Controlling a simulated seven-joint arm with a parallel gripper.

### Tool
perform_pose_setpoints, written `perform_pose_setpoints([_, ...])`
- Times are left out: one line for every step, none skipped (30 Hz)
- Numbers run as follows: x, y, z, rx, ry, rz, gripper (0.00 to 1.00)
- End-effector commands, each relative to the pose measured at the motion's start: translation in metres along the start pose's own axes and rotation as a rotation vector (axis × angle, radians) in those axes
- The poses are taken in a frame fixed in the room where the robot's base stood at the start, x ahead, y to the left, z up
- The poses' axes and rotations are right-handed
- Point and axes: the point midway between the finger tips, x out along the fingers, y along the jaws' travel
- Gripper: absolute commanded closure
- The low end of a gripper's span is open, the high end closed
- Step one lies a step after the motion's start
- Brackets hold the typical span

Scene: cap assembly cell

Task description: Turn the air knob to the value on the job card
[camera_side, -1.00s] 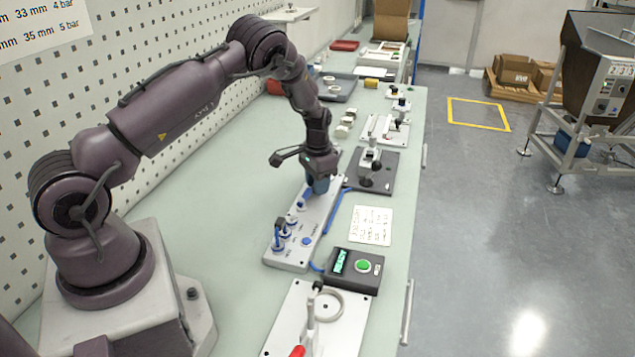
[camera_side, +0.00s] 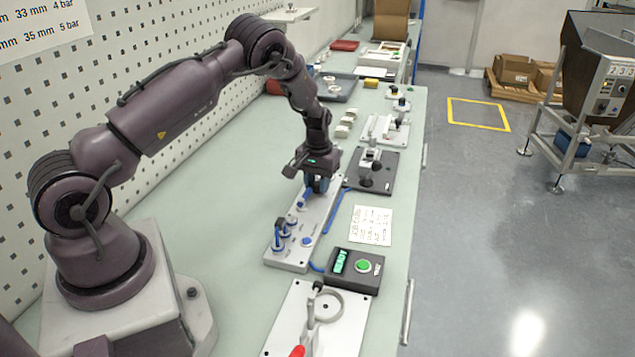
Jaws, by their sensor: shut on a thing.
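The air panel (camera_side: 290,259) is a pale plate with blue fittings and gauges, lying on the green bench. My gripper (camera_side: 317,190) points down at the far end of this panel and is shut on a blue knob (camera_side: 318,186), which it mostly hides. The job card (camera_side: 371,225) lies flat on the bench right of the panel. Its handwriting is too small to read. Blue tubing (camera_side: 335,212) runs along the panel's right side.
A black box (camera_side: 353,268) with a green button and lit display sits in front of the card. A white fixture with a red-handled clamp (camera_side: 297,351) is nearest. The bench left of the panel is clear.

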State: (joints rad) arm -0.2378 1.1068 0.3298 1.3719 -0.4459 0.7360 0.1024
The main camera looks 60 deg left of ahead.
Motion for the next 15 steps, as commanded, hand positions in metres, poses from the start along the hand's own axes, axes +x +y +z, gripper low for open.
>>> perform_pose_setpoints([-0.0008,-0.0001,0.0001,-0.007,-0.001,0.000,0.94])
perform_pose_setpoints([-0.0008,-0.0001,0.0001,-0.010,-0.001,0.000,0.94])
perform_pose_setpoints([-0.0009,-0.0001,0.0001,-0.013,-0.001,0.000,0.94])
perform_pose_setpoints([-0.0009,-0.0001,0.0001,-0.015,-0.001,0.000,0.94])
perform_pose_setpoints([-0.0009,-0.0001,0.0001,-0.016,-0.001,0.000,0.94])
perform_pose_setpoints([-0.0009,-0.0001,0.0001,-0.016,-0.001,0.000,0.94])
perform_pose_setpoints([-0.0009,-0.0001,0.0001,-0.016,-0.001,0.000,0.94])
perform_pose_setpoints([-0.0009,-0.0001,0.0001,-0.016,-0.001,0.000,0.94])
perform_pose_setpoints([-0.0009,-0.0001,0.0001,-0.016,-0.001,0.000,0.94])
perform_pose_setpoints([-0.0009,-0.0001,0.0002,-0.016,-0.002,0.000,0.94])
perform_pose_setpoints([-0.0010,0.0000,0.0001,-0.016,-0.001,0.000,0.94])
perform_pose_setpoints([-0.0010,-0.0001,0.0001,-0.015,-0.002,0.000,0.94])
perform_pose_setpoints([-0.0010,0.0000,0.0001,-0.015,-0.002,0.000,0.94])
perform_pose_setpoints([-0.0010,0.0000,0.0002,-0.015,-0.002,0.000,0.94])
perform_pose_setpoints([-0.0010,-0.0001,0.0001,-0.015,-0.001,0.000,0.62])
